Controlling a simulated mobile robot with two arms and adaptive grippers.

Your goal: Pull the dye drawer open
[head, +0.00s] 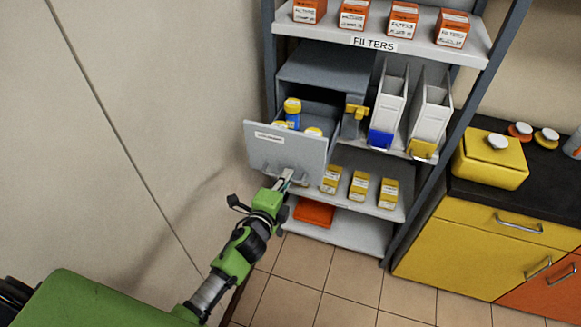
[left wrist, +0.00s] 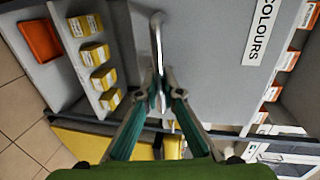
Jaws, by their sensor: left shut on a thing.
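The dye drawer (head: 290,154) is a grey drawer in the shelf rack, standing out from its grey housing (head: 325,68). Bottles with yellow caps (head: 292,108) show inside it. In the left wrist view its grey front (left wrist: 205,65) fills the middle and carries a label reading "COLOURS" (left wrist: 262,35). My left gripper (head: 286,178) is at the metal bar handle low on the drawer front. In the left wrist view the handle (left wrist: 157,35) runs between the fingers of the left gripper (left wrist: 162,92), which are shut on it. My right gripper is not in view.
Yellow boxes (head: 359,186) and an orange tray (head: 314,212) are on the shelves below the drawer. White holders (head: 430,108) stand to its right. A wall is close on the left. A yellow cabinet (head: 470,245) stands at the right. The tiled floor in front is clear.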

